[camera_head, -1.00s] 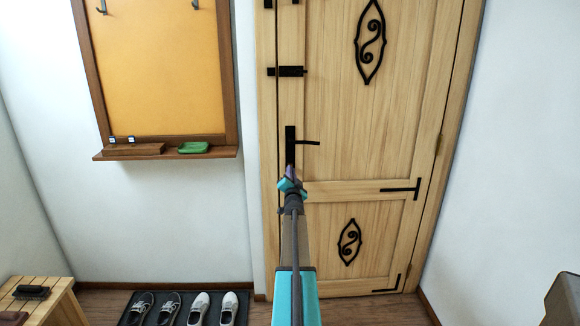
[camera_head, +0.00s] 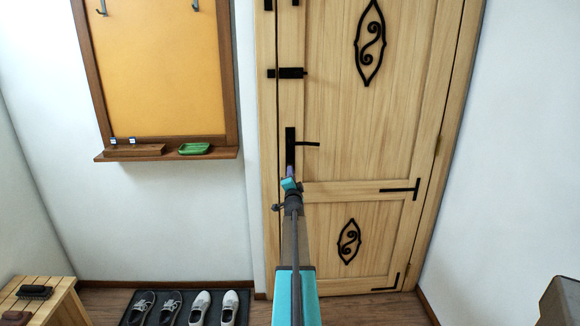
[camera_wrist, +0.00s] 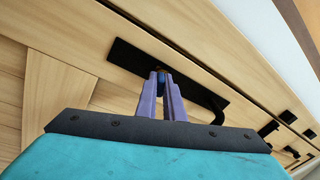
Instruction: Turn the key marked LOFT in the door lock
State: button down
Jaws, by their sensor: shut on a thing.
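The wooden door (camera_head: 345,130) has a black lock plate (camera_head: 290,140) with a lever handle (camera_head: 310,144). The plate (camera_wrist: 140,60) and lever (camera_wrist: 217,108) also show in the wrist view. My gripper (camera_head: 290,172) is at the lower end of the plate. Its purple fingers are shut on a small blue piece, apparently the key's head (camera_wrist: 162,79), right in front of the plate. The fingers hide most of it. The keyhole and any LOFT marking cannot be seen. The door looks closed, and the lever lies about level.
A wall board with a ledge (camera_head: 215,154) holds a brown block (camera_head: 135,151) with two small blue-and-white tags, and a green dish (camera_head: 194,149). A black bolt (camera_head: 290,72) is above the lock. Shoes on a tray (camera_head: 186,307) and a wooden bench (camera_head: 50,300) stand low left.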

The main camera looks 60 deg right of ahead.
dwell(0.4)
jog(key=shift+r+m+p, duration=0.1)
jog(key=shift+m+p, duration=0.3)
jog(key=shift+m, duration=0.4)
jog(key=c, duration=2.3)
grip_release()
jog(key=shift+m, duration=0.3)
jog(key=o, duration=0.5)
jog(key=b+v, duration=0.1)
jog(key=v, duration=1.2)
jog(key=shift+s+a+b, duration=0.25)
jog(key=shift+a+b, duration=0.05)
jog(key=shift+b, duration=0.1)
